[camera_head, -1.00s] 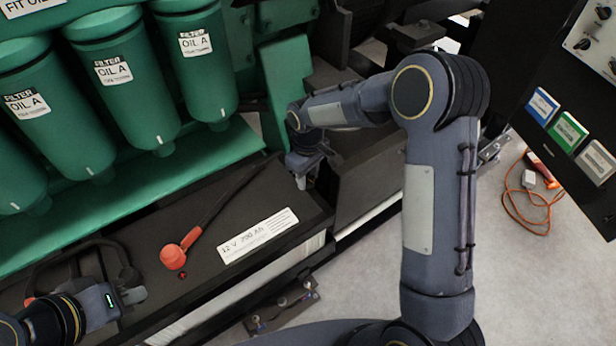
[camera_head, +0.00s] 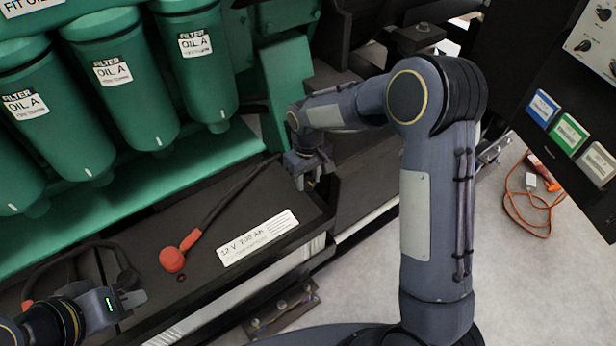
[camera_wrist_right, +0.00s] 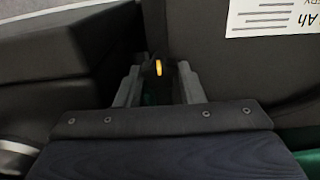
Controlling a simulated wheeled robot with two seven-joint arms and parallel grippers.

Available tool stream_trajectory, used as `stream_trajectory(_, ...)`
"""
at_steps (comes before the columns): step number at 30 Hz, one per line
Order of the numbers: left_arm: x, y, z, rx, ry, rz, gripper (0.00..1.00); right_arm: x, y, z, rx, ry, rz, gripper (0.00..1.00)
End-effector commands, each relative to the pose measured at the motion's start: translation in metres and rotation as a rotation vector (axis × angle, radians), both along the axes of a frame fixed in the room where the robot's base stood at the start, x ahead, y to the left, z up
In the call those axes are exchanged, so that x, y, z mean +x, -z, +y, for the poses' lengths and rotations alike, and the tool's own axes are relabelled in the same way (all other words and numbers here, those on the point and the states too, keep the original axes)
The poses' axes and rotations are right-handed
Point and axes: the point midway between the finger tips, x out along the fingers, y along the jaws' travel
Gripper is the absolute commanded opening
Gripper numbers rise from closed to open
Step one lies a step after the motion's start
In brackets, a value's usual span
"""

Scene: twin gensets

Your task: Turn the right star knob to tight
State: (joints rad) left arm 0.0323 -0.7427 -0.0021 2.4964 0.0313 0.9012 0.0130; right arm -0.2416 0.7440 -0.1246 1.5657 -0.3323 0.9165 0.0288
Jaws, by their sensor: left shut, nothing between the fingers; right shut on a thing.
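My right gripper (camera_head: 308,183) is low at the far right end of the black battery top in the head view. In the right wrist view my right gripper (camera_wrist_right: 160,88) is closed around a small dark thing with a yellow mark, which I take to be the right star knob (camera_wrist_right: 158,69). Most of the knob is hidden between the fingers, and its shape cannot be made out. My left gripper (camera_head: 133,298) is shut and empty at the lower left, near a black cable.
The battery (camera_head: 215,240) carries a white label (camera_head: 257,238) and a red terminal cap (camera_head: 172,259) with a black cable. Green oil filters (camera_head: 120,75) stand behind. An orange cable (camera_head: 530,210) lies on the floor at right, where the floor is mostly clear.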

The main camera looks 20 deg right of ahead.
Motion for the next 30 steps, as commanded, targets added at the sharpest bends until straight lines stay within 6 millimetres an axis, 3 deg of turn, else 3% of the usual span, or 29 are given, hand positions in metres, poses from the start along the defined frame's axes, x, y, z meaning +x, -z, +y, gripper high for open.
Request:
stream_trajectory(1, 0.000, 0.000, 0.000, 0.000, 0.000, 0.000, 0.00, 0.001, -0.001, 0.001, 0.002, 0.002, -0.003, 0.12)
stream_trajectory(2, 0.000, 0.000, 0.000, 0.000, 0.000, 0.000, 0.00, 0.001, -0.001, 0.001, 0.002, 0.003, -0.003, 0.39)
stream_trajectory(6, 0.000, 0.000, 0.000, 0.000, 0.000, 0.000, 0.00, 0.001, 0.000, 0.000, 0.002, 0.001, -0.002, 0.57)
stream_trajectory(17, 0.000, -0.001, 0.000, 0.000, 0.000, 0.000, 0.00, 0.001, -0.007, 0.000, 0.001, 0.000, -0.003, 0.57)
stream_trajectory(30, 0.000, -0.004, 0.000, 0.000, 0.000, 0.000, 0.00, 0.001, -0.072, 0.000, 0.001, 0.000, -0.004, 0.57)
